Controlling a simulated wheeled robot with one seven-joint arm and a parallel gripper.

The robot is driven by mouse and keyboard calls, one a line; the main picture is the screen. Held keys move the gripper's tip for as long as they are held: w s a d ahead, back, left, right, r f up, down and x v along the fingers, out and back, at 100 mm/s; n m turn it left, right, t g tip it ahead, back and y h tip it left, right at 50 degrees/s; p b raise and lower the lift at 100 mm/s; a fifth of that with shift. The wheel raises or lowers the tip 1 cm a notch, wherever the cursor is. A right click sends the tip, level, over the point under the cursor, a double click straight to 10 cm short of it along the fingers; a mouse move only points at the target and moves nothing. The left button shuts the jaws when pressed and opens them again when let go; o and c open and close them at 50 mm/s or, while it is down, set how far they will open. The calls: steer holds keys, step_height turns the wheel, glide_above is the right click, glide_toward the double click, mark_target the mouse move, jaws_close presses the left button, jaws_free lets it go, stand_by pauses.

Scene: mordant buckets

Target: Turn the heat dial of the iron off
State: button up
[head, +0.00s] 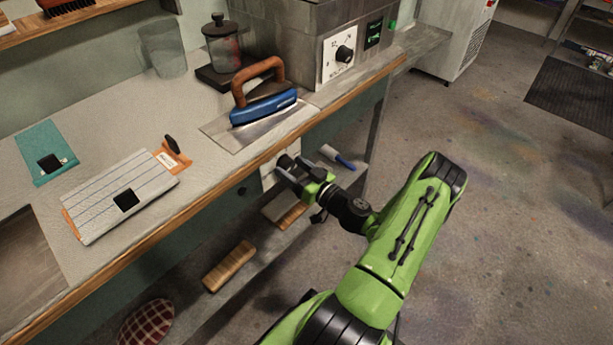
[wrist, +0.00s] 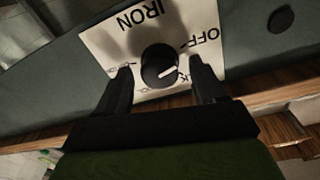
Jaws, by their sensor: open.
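Other lettering is partly hidden by my fingers. My gripper (wrist: 160,70) is open, one finger on each side of the knob; contact cannot be told. In the head view my gripper (head: 295,172) is at the plate (head: 268,178) under the counter edge. The blue iron (head: 264,108) with a brown handle stands on a metal sheet (head: 222,130) above.
The counter's wooden edge (head: 222,179) runs above my gripper. Below is a shelf with wooden brushes (head: 229,266) and a blue-handled tool (head: 338,157). Another dial (head: 344,54) is on the metal box (head: 285,40) behind the iron. The floor to the right is open.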

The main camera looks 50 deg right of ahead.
steer(key=s+p, duration=0.2)
steer(key=s, duration=1.3)
steer(key=shift+p, duration=0.3)
steer(key=shift+f, duration=0.1)
steer(key=w+a+r+n+g+y, duration=0.25)
steer(key=a+r+n+g, duration=0.2)
steer(key=a+g, duration=0.45)
steer(key=w+a+r+n+g+y, duration=0.25)
steer(key=a+r+g, duration=0.3)
steer(key=a, duration=0.55)
steer(key=s+a+r+m+t+h, duration=0.2)
steer(key=s+a+r+m+h, duration=0.3)
steer(key=s+r, duration=0.5)
step_height(320, 180, up, 16)
steer(key=a+p, duration=0.1)
steer(key=p, duration=1.3)
steer(key=shift+w, duration=0.2)
